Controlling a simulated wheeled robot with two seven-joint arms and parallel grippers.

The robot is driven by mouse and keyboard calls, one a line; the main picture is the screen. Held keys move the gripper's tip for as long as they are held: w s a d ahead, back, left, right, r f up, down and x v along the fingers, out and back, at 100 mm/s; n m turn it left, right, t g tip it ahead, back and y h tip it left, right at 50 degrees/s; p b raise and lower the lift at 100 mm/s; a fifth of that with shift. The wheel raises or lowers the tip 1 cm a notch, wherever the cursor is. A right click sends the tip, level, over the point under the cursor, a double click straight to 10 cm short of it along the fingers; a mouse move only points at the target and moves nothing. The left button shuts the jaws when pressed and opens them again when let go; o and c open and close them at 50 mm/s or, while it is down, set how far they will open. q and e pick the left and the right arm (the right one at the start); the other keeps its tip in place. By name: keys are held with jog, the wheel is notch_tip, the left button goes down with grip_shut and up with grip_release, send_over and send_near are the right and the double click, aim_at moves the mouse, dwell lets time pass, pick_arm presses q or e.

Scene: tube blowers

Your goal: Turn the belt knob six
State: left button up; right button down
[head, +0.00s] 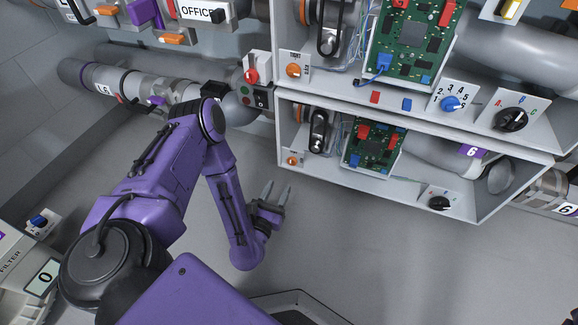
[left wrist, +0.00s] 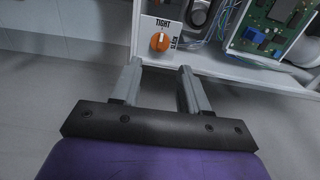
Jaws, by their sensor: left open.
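The lower compartment of the cabinet, with a purple 6 label (head: 472,151) on its tube, has a small orange belt knob (head: 292,160) on a pale plate at its left end. In the left wrist view an orange knob (left wrist: 159,41) sits between the words TIGHT and SLACK; it appears to be this one. My left gripper (head: 277,190) is open and empty, a little below that knob and apart from it. In the left wrist view its two fingers (left wrist: 160,68) point toward the knob's plate. My right gripper is not in view.
The upper compartment has a similar orange knob (head: 293,70), a blue dial (head: 450,103) and a black dial (head: 511,119). A circuit board (head: 370,145) and a black knob (head: 439,203) are in the lower one. The grey floor (head: 345,245) below is clear.

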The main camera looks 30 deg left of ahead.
aim_at(290, 163)
pick_arm(q)
jog(key=b+x, duration=0.3)
jog(key=x, duration=0.6)
jog(key=shift+w, duration=0.2)
jog(key=shift+w+r, duration=0.1)
jog(key=shift+w, duration=0.25)
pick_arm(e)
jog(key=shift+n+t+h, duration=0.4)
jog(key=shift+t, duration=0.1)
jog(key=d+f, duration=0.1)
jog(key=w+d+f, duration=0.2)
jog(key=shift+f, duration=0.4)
pick_arm(q)
jog(key=c, duration=0.7)
